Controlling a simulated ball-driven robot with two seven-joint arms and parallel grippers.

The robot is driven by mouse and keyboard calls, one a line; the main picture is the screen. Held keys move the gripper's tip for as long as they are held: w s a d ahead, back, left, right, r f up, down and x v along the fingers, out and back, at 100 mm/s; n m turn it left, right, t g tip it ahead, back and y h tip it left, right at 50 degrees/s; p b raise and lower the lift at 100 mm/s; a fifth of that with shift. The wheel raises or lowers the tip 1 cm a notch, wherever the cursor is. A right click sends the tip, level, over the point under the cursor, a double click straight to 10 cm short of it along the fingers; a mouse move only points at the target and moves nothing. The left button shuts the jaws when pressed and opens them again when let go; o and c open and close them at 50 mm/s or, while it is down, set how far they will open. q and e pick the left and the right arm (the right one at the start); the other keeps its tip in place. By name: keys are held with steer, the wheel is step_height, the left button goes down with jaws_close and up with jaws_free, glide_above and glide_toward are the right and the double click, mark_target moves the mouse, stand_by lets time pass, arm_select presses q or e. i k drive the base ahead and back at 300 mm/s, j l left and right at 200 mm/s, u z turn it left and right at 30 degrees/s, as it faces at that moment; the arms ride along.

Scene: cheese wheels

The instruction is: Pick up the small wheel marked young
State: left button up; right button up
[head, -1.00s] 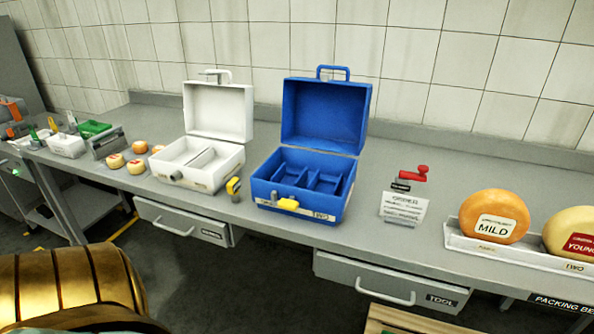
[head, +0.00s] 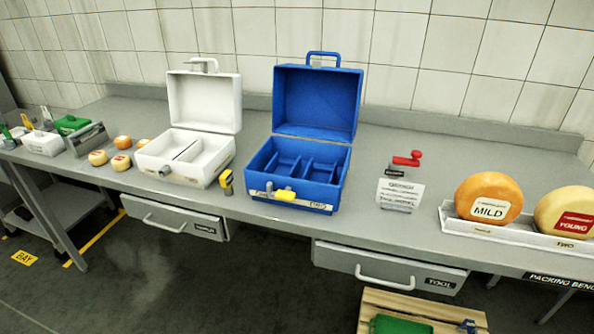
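Several small cheese wheels lie on the bench at the left, beside the white case. One front wheel (head: 121,163) is pale with a small red mark on top. Another front wheel (head: 98,158) sits to its left, also with a reddish mark. An orange wheel (head: 123,142) lies behind them, and one more orange wheel (head: 142,144) is partly hidden by the white case. Their small labels are too small to read. A large pale wheel (head: 556,212) with a red label reading YOUNG stands at the right edge. Neither gripper is in view.
An open white case (head: 205,105) and an open blue case (head: 317,105) stand mid-bench. A sign (head: 400,194) and a large orange MILD wheel (head: 489,197) are to the right. A wooden crate (head: 375,300) is on the floor. Drawers sit under the bench front.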

mark_target(567, 212)
steer(key=z, duration=1.55)
